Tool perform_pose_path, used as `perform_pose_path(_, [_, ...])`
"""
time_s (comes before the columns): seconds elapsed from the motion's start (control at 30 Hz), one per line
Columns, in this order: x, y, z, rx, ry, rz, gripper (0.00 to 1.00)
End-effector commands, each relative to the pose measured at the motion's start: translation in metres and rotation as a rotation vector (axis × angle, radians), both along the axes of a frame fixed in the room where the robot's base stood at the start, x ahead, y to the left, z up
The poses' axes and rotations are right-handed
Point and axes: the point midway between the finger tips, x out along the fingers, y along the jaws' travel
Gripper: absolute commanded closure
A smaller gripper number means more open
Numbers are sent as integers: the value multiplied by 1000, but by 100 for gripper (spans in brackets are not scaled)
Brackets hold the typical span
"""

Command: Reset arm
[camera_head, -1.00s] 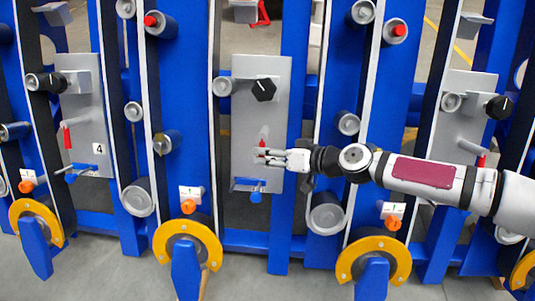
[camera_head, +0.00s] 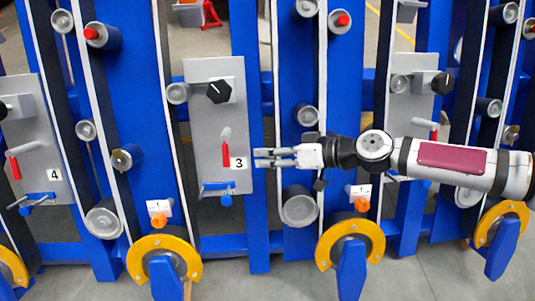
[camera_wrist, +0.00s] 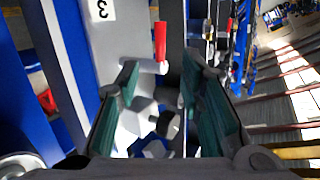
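My gripper (camera_head: 262,158) is at the right edge of the grey panel (camera_head: 205,110) labelled 3, beside the label (camera_head: 239,163) and apart from the red-handled lever (camera_head: 226,155). The lever's red grip hangs down. In the wrist view the two green-padded fingers (camera_wrist: 160,85) are spread with nothing held between them. The red grip (camera_wrist: 160,42) and the label 3 (camera_wrist: 102,9) show beyond the fingers. My arm reaches in from the right.
Panel 3 carries a black knob (camera_head: 220,91) above and a blue valve (camera_head: 224,198) below. Blue posts, rollers and belts surround it. Yellow-rimmed wheels (camera_head: 165,252) stand low in front. Another grey panel (camera_head: 411,105) is behind my arm at the right.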

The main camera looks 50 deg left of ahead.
Motion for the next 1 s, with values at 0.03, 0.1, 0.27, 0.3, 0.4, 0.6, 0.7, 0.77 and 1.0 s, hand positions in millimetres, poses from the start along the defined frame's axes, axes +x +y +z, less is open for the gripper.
perform_pose_path(0.03, [0,0,0,0,0,0,65])
perform_pose_path(0.1, [0,0,0,0,0,0,65])
perform_pose_path(0.27, [0,0,0,0,0,0,65])
perform_pose_path(0.3, [0,0,0,0,0,0,65])
perform_pose_path(0.4, [-1,-2,-2,-13,-5,5,65])
perform_pose_path(0.6, [-7,-36,-18,-167,-55,55,65])
perform_pose_path(0.7, [-7,-68,-29,-300,-88,76,65])
perform_pose_path(0.77, [-5,-90,-34,-381,-106,80,65])
perform_pose_path(1.0, [14,-180,-35,-699,-158,29,65])
